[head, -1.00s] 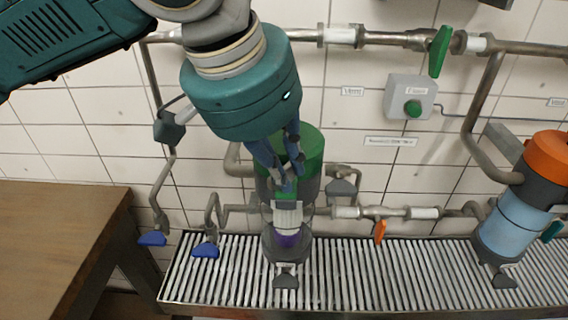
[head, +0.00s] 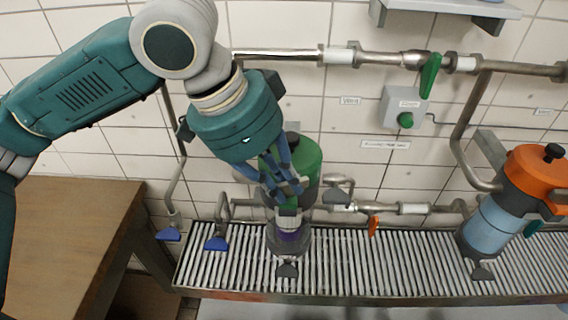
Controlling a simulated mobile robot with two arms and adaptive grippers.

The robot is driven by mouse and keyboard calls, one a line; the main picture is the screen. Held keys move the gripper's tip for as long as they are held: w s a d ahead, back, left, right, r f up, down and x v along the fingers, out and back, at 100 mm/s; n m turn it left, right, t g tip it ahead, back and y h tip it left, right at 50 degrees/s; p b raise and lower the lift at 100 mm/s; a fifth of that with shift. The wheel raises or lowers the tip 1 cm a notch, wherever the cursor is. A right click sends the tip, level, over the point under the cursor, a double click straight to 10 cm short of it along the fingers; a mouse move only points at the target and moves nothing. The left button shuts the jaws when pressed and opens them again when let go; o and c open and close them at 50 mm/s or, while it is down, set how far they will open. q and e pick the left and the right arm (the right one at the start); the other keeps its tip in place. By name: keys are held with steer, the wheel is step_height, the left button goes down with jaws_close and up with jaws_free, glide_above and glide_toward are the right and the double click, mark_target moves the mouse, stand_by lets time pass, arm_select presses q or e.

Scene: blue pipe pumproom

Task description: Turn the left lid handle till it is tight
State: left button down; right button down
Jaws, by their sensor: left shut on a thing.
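My left gripper (head: 287,193) comes down from the upper left in front of the lid. Its blue fingers are shut on the left lid handle, at the lid's near side. The fingers hide most of the handle, so its exact angle cannot be told. The gripper and wrist also cover the left part of the lid. My right gripper is not in view.
A second canister with an orange lid (head: 532,172) stands at the right. Steel pipes carry a green valve lever (head: 430,76), an orange lever (head: 374,226) and blue levers (head: 216,243). A grey button box (head: 397,104) is on the wall. A wooden table (head: 75,225) is at the left.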

arm_select(q)
steer(key=shift+m+g+p, duration=0.3)
steer(key=shift+m+p, duration=0.4)
steer(key=shift+p, duration=0.1)
steer(key=c, duration=1.7)
jaws_free()
steer(key=shift+w+a+r, duration=0.1)
steer(key=shift+a+r, duration=0.05)
steer(key=shift+r, duration=0.1)
steer(key=shift+v, duration=3.75)
steer(key=shift+c, duration=0.2)
